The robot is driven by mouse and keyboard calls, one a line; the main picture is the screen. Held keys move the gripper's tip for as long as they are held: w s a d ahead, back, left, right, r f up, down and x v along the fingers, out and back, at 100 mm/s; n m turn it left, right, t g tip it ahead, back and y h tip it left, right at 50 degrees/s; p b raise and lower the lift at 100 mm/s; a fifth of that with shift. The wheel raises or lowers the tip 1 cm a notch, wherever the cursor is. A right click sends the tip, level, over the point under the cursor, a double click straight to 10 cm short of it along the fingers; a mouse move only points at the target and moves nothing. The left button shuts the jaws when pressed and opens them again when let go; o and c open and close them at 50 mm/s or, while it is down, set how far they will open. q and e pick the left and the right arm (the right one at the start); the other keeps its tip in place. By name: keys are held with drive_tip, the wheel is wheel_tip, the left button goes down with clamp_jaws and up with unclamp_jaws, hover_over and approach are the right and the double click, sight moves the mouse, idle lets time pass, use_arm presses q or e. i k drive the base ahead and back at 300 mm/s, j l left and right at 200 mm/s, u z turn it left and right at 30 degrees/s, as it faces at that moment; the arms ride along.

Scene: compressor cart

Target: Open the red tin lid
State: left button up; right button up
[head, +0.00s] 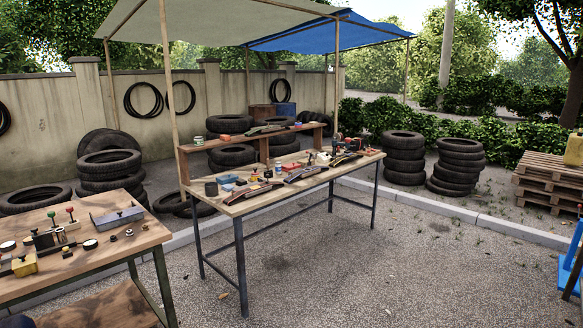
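A wooden work table (246,208) with thin dark legs stands in the middle under an awning. Many small items crowd its top, some of them red, and a raised wooden shelf (222,142) runs along its back edge. At this distance I cannot tell which red item is the tin, or whether a lid is open or shut. Neither of my grippers is in view.
A nearer wooden table (95,262) with small tools stands at the left. Tyre stacks (404,158) line the back and a pallet stack (551,184) stands right. Awning poles (170,85) rise by the middle table. Open gravel (400,265) lies in front and right.

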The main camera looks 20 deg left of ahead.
sight(289, 166)
drive_tip(key=i+j, duration=0.25)
drive_tip(key=i, duration=0.2)
drive_tip(key=i+j, duration=0.2)
drive_tip(key=i, duration=0.2)
